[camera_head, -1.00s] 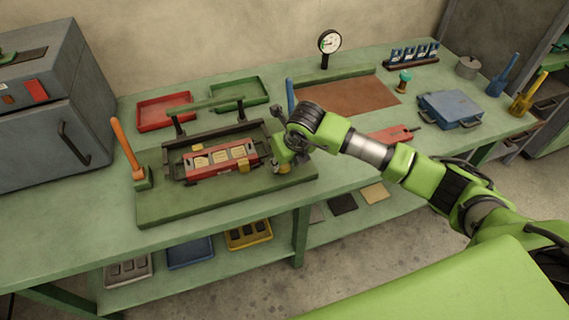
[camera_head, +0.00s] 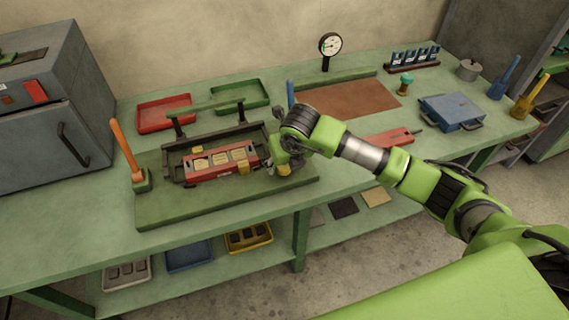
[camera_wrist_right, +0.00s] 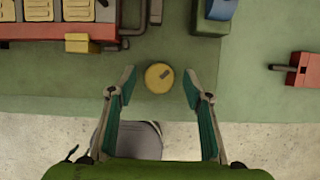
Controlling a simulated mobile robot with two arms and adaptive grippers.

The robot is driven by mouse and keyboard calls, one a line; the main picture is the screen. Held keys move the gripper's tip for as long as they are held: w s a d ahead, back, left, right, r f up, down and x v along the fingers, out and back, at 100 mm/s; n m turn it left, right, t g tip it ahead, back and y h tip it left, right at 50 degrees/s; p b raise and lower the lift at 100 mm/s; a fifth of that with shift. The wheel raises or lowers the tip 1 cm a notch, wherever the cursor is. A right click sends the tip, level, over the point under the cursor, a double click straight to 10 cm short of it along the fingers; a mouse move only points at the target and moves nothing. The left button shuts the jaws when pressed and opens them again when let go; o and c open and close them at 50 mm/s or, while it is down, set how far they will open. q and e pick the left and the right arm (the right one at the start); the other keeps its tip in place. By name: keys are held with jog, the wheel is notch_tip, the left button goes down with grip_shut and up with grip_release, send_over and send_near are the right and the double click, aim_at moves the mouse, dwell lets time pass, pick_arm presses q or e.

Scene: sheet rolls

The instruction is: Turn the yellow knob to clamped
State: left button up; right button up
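The yellow knob (camera_wrist_right: 159,77) is round, with a short dark mark near its upper right edge. It sits at the front edge of the green fixture board (camera_head: 170,208). My right gripper (camera_wrist_right: 159,83) is open, with one finger on each side of the knob and a visible gap to both. In the head view my right gripper (camera_head: 285,160) is above the knob (camera_head: 284,171), which it partly hides. How far the fingertips are above the board is hard to tell. My left gripper is not in view.
Left of the knob is a red holder (camera_head: 222,172) with yellow pieces and a small yellow block (camera_wrist_right: 82,43). An orange-handled lever (camera_head: 126,150) stands at the board's left. A blue-handled lever (camera_head: 290,97) stands behind my wrist. A red tool (camera_head: 390,136) lies to the right.

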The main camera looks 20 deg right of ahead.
jog(key=v, duration=1.2)
dwell(0.4)
